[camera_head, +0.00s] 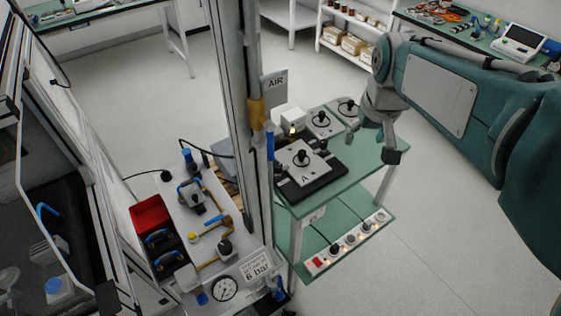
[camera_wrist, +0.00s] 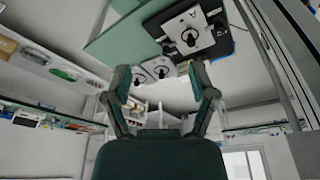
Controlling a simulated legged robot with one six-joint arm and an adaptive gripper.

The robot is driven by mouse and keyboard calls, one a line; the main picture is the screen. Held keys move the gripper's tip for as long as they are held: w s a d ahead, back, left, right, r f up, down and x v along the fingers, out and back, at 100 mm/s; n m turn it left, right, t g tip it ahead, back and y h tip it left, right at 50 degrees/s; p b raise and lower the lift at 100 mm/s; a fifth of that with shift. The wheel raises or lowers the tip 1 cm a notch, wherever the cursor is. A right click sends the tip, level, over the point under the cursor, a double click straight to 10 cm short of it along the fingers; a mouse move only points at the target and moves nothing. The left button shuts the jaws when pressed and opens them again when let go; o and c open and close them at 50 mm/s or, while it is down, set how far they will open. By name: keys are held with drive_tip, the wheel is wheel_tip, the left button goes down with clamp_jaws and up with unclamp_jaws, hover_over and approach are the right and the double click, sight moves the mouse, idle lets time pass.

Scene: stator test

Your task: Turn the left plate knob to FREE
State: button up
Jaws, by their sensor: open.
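A white square plate marked A (camera_head: 303,162) with a black knob (camera_head: 301,155) lies on a black base on the green table. Two more white plates with black knobs, one in the middle (camera_head: 322,123) and one farther back (camera_head: 347,107), lie beyond it. What their knobs are set to is too small to read. My gripper (camera_head: 372,146) is open and empty, at the right side of the table, right of the plates. In the wrist view my gripper (camera_wrist: 160,85) has its fingers spread, with plate A (camera_wrist: 189,36) above them and the smaller plates between them.
A grey upright post (camera_head: 238,110) with an AIR sign (camera_head: 274,84) stands left of the table. A white panel with valves and a gauge (camera_head: 224,288) is at the lower left. A power strip (camera_head: 345,243) lies on the lower shelf. The floor at right is clear.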

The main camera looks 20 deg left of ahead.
drive_tip(key=w+a+f+n+g, duration=0.2)
drive_tip(key=w+a+f, duration=0.45)
drive_tip(key=a, duration=0.45)
drive_tip(key=n, duration=0.2)
hover_over(278, 164)
wheel_tip(278, 164, down, 8)
drive_tip(key=f, duration=0.1)
drive_tip(key=shift+g+h, duration=0.3)
drive_tip(key=shift+h, duration=0.1)
wheel_tip(278, 164, down, 10)
drive_tip(key=shift+s+f, duration=0.1)
drive_tip(key=shift+f, duration=0.05)
clamp_jaws()
